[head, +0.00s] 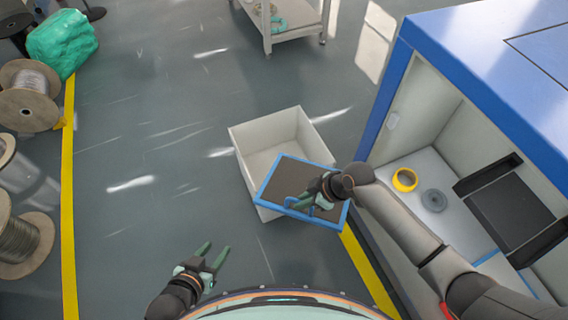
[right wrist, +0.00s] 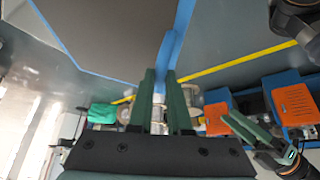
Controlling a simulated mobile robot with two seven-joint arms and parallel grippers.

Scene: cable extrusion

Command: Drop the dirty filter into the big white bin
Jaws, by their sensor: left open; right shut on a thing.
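The dirty filter (head: 283,180) is a flat dark panel with a blue frame. In the head view it overlaps the near right part of the big white bin (head: 245,155), and its height above the rim is hard to tell. The bin stands on the floor, its visible inside empty. My right gripper (head: 306,200) is shut on the filter's blue handle. In the right wrist view the handle (right wrist: 169,55) lies between the fingers, with the dark panel (right wrist: 110,30) beyond. My left gripper (head: 215,256) is open and empty, below and left of the bin; it also shows in the right wrist view (right wrist: 262,130).
A blue and white machine (head: 480,95) stands open at the right, holding a yellow ring (head: 404,180), a grey disc (head: 434,200) and a dark framed panel (head: 512,212). Cable spools (head: 28,97) and a green bundle (head: 62,42) line the left. The floor left of the bin is clear.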

